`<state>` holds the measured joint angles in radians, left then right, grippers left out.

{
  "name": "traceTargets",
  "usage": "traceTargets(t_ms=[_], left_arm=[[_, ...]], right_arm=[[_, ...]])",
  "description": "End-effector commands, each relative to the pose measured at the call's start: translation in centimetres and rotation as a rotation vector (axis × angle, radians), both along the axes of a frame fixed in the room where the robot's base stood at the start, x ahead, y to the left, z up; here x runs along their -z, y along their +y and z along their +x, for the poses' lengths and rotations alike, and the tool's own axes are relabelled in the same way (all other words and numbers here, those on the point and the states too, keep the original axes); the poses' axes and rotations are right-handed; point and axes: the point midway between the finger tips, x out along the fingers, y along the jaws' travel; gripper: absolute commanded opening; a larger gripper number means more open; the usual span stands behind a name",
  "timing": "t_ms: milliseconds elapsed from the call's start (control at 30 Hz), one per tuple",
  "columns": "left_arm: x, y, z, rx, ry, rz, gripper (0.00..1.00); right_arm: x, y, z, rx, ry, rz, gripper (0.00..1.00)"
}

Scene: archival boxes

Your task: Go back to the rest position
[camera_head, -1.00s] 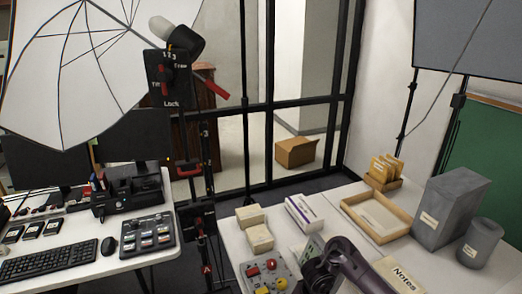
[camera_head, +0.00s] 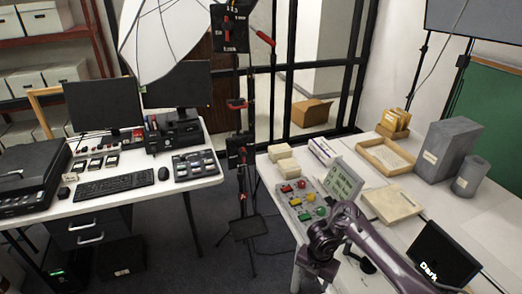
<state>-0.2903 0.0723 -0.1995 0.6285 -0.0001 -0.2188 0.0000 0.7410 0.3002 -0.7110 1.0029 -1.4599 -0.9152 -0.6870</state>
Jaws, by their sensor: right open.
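My right arm comes in from the lower right, over the right table (camera_head: 490,225), and bends down at the table's front left edge. My right gripper (camera_head: 315,279) is at the low end of that arm, near the bottom of the picture. It is open, with nothing seen in it, and its fingertips are hard to make out. My left gripper is not in view.
A wooden tray (camera_head: 362,153) and grey boxes (camera_head: 447,151) stand farther back. Floor shows between the tables.

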Motion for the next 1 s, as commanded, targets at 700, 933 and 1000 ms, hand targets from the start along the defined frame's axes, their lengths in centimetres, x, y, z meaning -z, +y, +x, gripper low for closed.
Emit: traceTargets(t_ms=[700,933,1000], left_arm=[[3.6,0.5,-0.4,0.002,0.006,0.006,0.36],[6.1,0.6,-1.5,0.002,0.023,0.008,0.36],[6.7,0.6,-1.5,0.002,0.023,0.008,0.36]], right_arm=[[19.6,5.4,-9.2,0.887,0.189,0.316,0.54],[32.9,2.9,-19.5,1.572,0.224,0.340,0.54],[36.1,1.2,-23.3,1.755,0.201,0.314,0.54]])
